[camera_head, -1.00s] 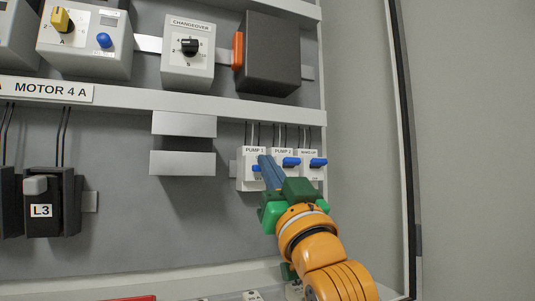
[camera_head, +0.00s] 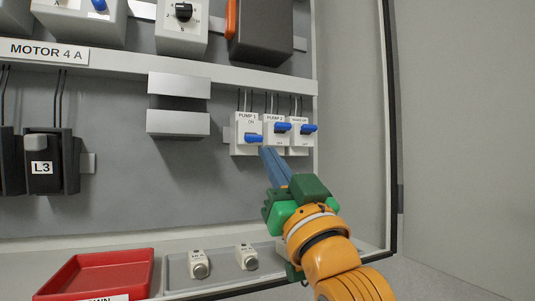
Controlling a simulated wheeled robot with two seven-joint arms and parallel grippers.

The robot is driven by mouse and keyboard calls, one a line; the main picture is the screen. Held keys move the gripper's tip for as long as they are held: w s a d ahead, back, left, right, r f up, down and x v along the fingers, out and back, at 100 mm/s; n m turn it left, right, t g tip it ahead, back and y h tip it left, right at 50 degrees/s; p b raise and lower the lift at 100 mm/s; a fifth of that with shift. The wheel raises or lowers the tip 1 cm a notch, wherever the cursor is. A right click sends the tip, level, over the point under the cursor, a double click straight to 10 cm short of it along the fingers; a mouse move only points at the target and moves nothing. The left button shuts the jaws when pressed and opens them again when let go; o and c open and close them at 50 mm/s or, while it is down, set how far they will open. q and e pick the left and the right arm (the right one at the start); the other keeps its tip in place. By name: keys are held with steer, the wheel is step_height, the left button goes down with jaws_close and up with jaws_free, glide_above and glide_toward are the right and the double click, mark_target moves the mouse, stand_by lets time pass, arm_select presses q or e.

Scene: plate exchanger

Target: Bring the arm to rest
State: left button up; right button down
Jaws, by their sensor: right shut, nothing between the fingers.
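My right gripper (camera_head: 268,152) reaches in from the lower right with its blue fingers together and empty. Its fingertips are just below the pump 1 and pump 2 breakers in the picture; I cannot tell whether they touch anything. The pump 1 breaker (camera_head: 245,120) has its blue lever low. The pump 2 breaker (camera_head: 276,117) and the third breaker (camera_head: 301,121) beside it have their blue levers higher. My left gripper is not in view.
A red tray (camera_head: 95,275) and a grey tray (camera_head: 222,278) with small white fuse-like parts lie below the panel. An L3 fuse holder (camera_head: 45,165) is at left. The cabinet's right frame (camera_head: 392,150) stands beside my arm. The panel's lower middle is clear.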

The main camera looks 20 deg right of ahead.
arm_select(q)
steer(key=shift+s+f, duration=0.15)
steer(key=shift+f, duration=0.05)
arm_select(e)
steer(key=shift+s+f, duration=0.25)
steer(key=shift+s, duration=0.3)
steer(key=shift+w, duration=0.1)
